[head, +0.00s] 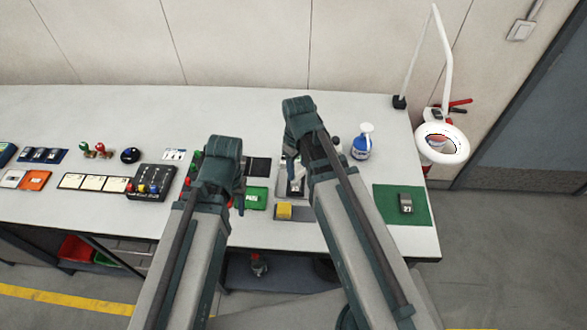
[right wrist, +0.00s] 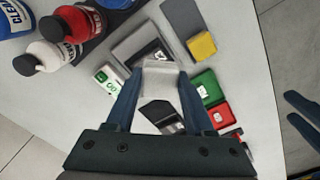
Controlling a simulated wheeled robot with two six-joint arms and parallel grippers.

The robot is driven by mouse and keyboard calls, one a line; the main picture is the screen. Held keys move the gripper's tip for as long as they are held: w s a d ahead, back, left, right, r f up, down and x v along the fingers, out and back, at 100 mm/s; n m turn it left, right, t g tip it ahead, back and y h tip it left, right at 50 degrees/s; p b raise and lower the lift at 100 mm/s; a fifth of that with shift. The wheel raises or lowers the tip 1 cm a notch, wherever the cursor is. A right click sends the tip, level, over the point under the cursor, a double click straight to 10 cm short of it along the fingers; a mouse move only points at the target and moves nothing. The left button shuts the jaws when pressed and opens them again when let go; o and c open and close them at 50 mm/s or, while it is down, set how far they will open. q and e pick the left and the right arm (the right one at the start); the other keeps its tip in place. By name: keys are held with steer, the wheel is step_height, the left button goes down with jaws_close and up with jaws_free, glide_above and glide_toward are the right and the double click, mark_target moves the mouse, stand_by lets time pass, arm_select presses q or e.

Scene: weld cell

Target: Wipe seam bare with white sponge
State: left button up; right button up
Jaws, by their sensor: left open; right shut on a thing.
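My right gripper (right wrist: 160,88) is shut on a pale white block, the white sponge (right wrist: 163,72), in the right wrist view. It is above the bench beside a grey plate (right wrist: 130,47) bearing a printed square marker; contact between them cannot be told. In the head view my right gripper (head: 291,168) hides most of this spot. No seam can be clearly made out. A yellow sponge-like block (head: 284,211) lies on a grey mat, also in the right wrist view (right wrist: 202,45). My left gripper (head: 240,200) is open and empty near a green case (head: 257,197).
A metal block (head: 405,203) sits on a green mat (head: 388,215). A magnifier lamp (head: 441,143) stands right. The bench's back (head: 240,105) is clear.

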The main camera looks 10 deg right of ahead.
steer(key=shift+m, duration=0.5)
steer(key=shift+f, duration=0.1)
